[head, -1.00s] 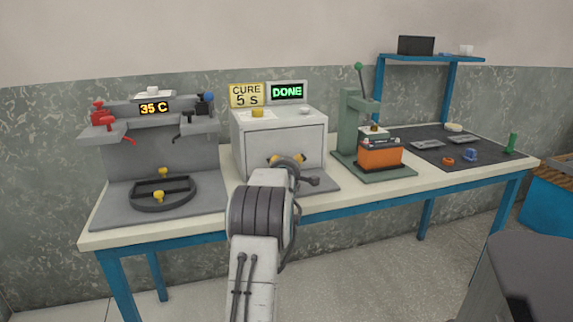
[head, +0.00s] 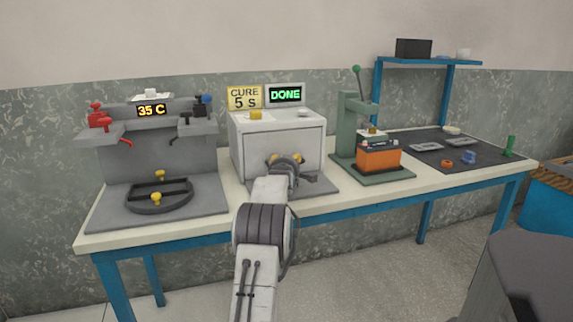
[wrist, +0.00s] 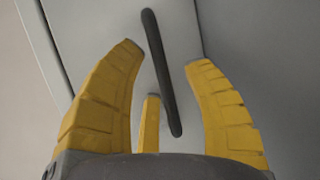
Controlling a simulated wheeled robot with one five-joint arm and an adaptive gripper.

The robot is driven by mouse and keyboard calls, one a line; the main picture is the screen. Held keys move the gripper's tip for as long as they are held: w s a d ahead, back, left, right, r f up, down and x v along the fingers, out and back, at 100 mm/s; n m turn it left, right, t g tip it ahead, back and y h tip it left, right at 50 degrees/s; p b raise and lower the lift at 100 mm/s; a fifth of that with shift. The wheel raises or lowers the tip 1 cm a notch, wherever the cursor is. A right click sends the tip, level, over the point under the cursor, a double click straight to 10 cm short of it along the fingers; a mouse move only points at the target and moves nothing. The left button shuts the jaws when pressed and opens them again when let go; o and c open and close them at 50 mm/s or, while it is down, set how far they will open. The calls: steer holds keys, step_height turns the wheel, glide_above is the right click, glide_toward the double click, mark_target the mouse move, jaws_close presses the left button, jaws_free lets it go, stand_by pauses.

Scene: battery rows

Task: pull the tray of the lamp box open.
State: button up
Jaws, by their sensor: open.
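The lamp box (head: 277,145) is a pale grey box on the bench with a flat front panel. Its tray front (wrist: 95,25) fills much of the wrist view and carries a dark bar handle (wrist: 162,75). My gripper (wrist: 165,60) has yellow fingers, open, with the handle between them. I cannot tell whether any finger touches it. In the head view my gripper (head: 285,160) is at the lower part of the box front, and my arm hides the handle. The tray appears closed.
A "CURE 5 S" sign (head: 244,97) and a "DONE" display (head: 286,94) stand at the box top. A grey station reading "35 C" (head: 152,110) is on the left. A green press (head: 352,125) with an orange battery (head: 379,158) is close on the right.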

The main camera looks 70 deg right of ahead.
jaws_close()
stand_by(0.4)
